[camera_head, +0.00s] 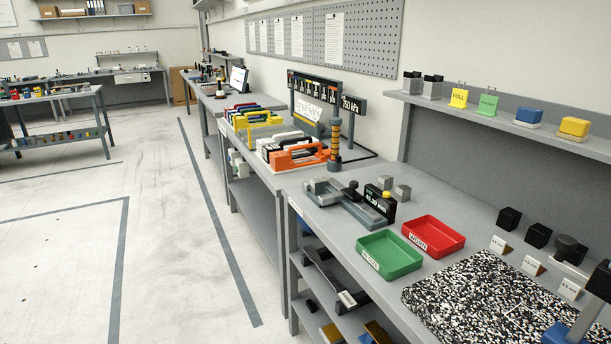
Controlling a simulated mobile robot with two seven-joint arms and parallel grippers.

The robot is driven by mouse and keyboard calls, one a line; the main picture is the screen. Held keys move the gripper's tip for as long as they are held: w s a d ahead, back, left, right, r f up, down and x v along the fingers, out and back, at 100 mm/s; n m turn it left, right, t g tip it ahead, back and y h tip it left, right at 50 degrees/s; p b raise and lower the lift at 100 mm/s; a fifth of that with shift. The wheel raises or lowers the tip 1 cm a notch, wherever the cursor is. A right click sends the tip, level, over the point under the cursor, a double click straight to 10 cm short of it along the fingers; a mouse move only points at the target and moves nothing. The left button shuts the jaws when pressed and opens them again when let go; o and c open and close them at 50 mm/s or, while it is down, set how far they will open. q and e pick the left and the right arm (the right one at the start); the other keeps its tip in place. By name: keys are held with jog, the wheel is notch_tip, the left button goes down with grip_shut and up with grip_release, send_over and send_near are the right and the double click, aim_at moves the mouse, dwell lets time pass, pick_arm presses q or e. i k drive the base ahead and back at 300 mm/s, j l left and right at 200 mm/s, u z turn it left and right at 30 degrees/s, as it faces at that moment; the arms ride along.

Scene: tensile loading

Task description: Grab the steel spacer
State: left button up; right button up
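Two small grey metal blocks sit behind the black readout device on the near bench, one block (385,182) slightly left of the other (402,193). Either could be the steel spacer; I cannot tell which from this view. A grey metal fixture (345,203) with a sliding part lies just left of the readout device (379,203). Neither of my grippers is in view.
Black blocks (538,235) stand along the wall side. An orange rack (298,154) is farther back. The floor (170,250) at left is clear.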

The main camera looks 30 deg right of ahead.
aim_at(318, 185)
jog(key=i+z, duration=0.25)
jog(key=i+j+z, duration=0.25)
jog(key=i, duration=0.25)
jog(key=i+j+z, duration=0.5)
jog(key=i+z, duration=0.15)
jog(key=i+j+z, duration=0.4)
jog(key=k+l, duration=0.05)
